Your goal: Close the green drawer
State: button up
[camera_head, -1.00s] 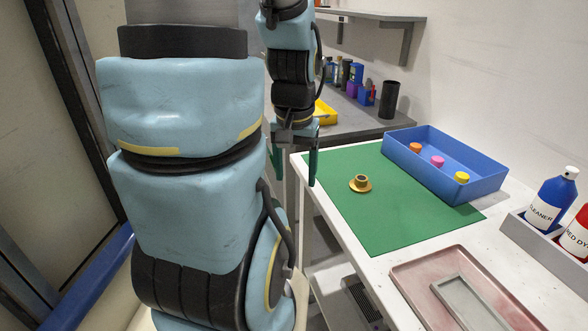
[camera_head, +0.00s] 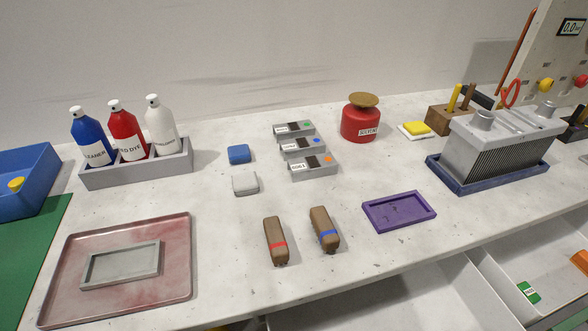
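No drawer is clearly recognisable as the green drawer. Below the table's front edge, pale open-topped bins or drawers show at the bottom of the view, one at the middle (camera_head: 455,292) and one at the right (camera_head: 493,262). The right one holds a small green tag (camera_head: 528,292) and an orange item (camera_head: 580,259). A sliver of green shows at the bottom right corner, cut off by the frame, and I cannot tell what it is. My gripper is out of view.
The white table (camera_head: 345,276) carries a pink tray (camera_head: 183,284), a bottle rack (camera_head: 140,172), two brown brushes or blocks, a purple tray (camera_head: 400,212), a red solvent can (camera_head: 361,121) and a grey finned unit (camera_head: 503,146) in a blue tray.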

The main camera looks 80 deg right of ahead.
aim_at(539, 255)
jog(key=k+z, duration=0.1)
jog(key=z, duration=0.4)
jog(key=k+j+z, duration=0.1)
jog(key=z, duration=0.35)
jog(key=k+z, duration=0.1)
jog(key=z, duration=0.4)
jog(key=k+l+z, duration=0.45)
jog(key=k, duration=0.15)
jog(key=k+l+z, duration=0.45)
jog(key=k+l, duration=0.25)
jog(key=l, duration=0.15)
jog(key=k+l, duration=0.3)
